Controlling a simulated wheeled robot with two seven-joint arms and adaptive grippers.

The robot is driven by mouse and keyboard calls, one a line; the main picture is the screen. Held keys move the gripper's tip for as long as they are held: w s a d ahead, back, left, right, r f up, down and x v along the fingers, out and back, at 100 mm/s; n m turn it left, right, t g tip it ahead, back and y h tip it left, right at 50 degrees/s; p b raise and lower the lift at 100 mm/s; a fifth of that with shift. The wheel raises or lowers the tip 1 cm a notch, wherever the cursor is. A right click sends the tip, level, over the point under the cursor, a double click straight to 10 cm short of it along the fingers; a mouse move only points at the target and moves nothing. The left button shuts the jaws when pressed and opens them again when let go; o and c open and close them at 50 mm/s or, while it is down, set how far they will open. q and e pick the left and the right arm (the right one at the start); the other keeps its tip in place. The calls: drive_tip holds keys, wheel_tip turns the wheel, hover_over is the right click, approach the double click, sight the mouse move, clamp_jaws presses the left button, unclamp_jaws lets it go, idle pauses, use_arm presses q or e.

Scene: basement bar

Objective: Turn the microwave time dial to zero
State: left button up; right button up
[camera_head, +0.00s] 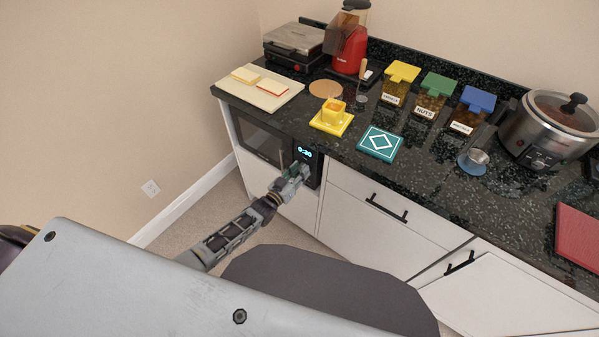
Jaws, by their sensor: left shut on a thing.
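The microwave (258,137) is built in under the counter at its left end, with a dark door and a black control panel on the right. Its blue display (305,153) seems to read 0:30. My left gripper (301,172) is at the control panel, just below the display, and is shut on the time dial. The gripper's fingers hide the dial, so its angle cannot be seen. My right gripper is out of view.
White drawers with black handles (384,209) are to the right of the microwave.

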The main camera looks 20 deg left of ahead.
use_arm(q)
drive_tip(key=n, duration=0.3)
drive_tip(key=shift+a+f+n, duration=0.1)
drive_tip(key=shift+n, duration=0.3)
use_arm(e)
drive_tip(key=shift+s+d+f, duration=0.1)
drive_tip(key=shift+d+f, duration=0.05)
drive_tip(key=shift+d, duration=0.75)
use_arm(q)
drive_tip(key=o, duration=1)
drive_tip(key=shift+v, duration=5.95)
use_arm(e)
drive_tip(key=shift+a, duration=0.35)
